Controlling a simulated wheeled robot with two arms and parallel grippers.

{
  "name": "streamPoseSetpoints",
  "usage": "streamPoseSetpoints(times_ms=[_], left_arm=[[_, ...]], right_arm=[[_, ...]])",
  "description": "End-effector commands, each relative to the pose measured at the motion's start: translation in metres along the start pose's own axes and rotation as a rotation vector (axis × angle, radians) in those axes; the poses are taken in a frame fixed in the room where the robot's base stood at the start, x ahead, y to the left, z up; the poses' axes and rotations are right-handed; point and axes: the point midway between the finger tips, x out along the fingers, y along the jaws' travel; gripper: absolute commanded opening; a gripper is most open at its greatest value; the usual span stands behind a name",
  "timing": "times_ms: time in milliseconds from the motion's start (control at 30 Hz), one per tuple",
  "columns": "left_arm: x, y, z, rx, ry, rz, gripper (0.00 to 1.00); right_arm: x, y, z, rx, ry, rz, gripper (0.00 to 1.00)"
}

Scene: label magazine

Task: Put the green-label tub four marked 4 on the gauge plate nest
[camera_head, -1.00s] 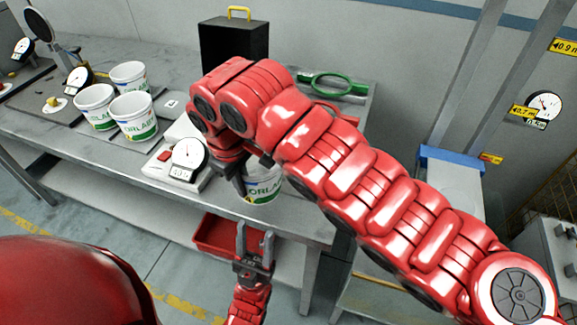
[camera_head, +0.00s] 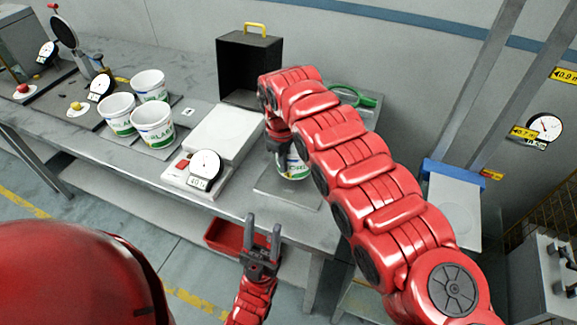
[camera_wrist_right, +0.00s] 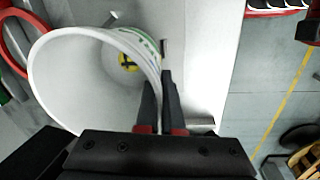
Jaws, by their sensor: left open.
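A white tub with a green label (camera_head: 294,165) is under my right gripper, over a flat grey plate (camera_head: 271,187) on the bench. My right gripper (camera_wrist_right: 160,88) has its fingers closed on the tub wall near the rim. The wrist view looks into the open tub (camera_wrist_right: 75,75); a yellow disc with a dark mark, perhaps a 4, shows inside (camera_wrist_right: 127,62). Whether the tub touches the plate is unclear. Small metal posts (camera_wrist_right: 163,46) stand beside it. I cannot tell which plate is the gauge plate nest. My left gripper (camera_head: 263,224) is open and empty in front of the bench.
Three similar tubs (camera_head: 152,122) stand on a plate at left. A scale with a dial (camera_head: 205,164) and a white slab (camera_head: 225,133) are left of the held tub. A black box (camera_head: 249,68) and a green ring (camera_head: 350,95) are behind. A red bin (camera_head: 222,236) is below.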

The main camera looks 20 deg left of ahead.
Motion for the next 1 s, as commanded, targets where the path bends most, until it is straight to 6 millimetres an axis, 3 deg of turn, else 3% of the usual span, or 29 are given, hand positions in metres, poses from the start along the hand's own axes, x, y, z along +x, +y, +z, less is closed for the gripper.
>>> streamPoseSetpoints(times_ms=[333, 567, 967, 1000], left_arm=[[0.011, -0.001, -0.002, 0.0, 0.0, 0.0, 0.5], [0.025, -0.001, -0.004, 0.0, 0.0, 0.0, 0.5], [0.018, -0.001, -0.003, 0.0, 0.0, 0.0, 0.5], [0.019, -0.001, -0.003, 0.0, 0.0, 0.0, 0.5]], right_arm=[[0.01, 0.009, 0.005, 0.002, -0.012, -0.002, 0.0], [0.037, 0.006, 0.005, 0.001, -0.013, -0.002, 0.0], [0.045, 0.006, 0.005, 0.002, -0.01, 0.001, 0.0], [0.044, 0.006, 0.004, 0.002, -0.01, 0.001, 0.08]])
